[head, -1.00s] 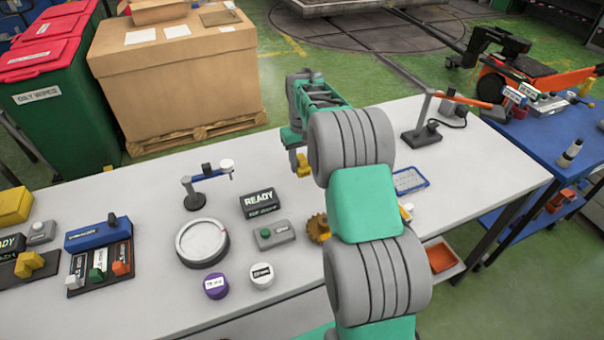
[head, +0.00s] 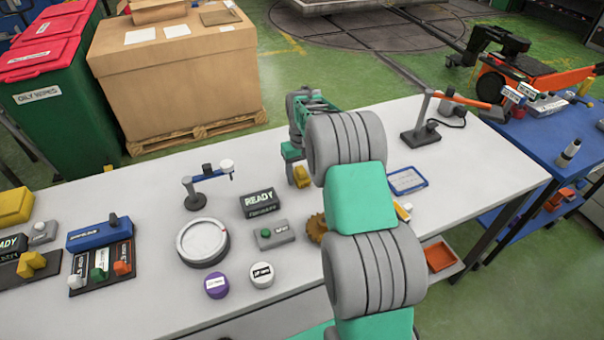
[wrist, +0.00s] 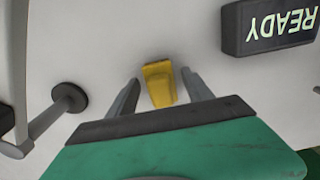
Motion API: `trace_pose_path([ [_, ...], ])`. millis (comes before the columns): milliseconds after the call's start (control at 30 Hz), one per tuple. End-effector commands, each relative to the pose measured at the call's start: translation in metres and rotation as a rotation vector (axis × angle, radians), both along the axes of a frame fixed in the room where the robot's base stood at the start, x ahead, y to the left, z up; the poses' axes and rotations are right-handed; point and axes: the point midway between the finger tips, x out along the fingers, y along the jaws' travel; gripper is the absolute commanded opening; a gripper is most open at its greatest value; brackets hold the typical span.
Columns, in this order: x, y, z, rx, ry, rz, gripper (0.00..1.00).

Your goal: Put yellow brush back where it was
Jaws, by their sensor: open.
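The yellow brush (wrist: 160,83) sits between the two finger tips of my gripper (wrist: 161,77) in the wrist view, with a gap on each side. My gripper is open. In the head view the yellow brush (head: 302,176) shows low beside the fingers, over the white table right of the small post stand; whether it touches the table is hard to tell. My arm hides part of the table behind and in front of it.
A black READY sign (head: 261,202) stands close to my gripper. A post stand with a blue arm (head: 194,193) is to the left. A round grey dial (head: 203,242), a grey button box (head: 273,234) and two round pots are nearer. The table's back middle is clear.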

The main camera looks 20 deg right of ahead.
Motion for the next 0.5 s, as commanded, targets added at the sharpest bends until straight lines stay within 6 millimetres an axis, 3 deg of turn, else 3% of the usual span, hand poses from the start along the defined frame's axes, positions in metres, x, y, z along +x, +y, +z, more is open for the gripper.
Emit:
trace_pose_path([
  [267,0.001,0.0,0.014,-0.001,-0.003,0.0,0.59],
  [500,0.002,0.0,0.073,-0.001,-0.006,0.0,0.59],
])
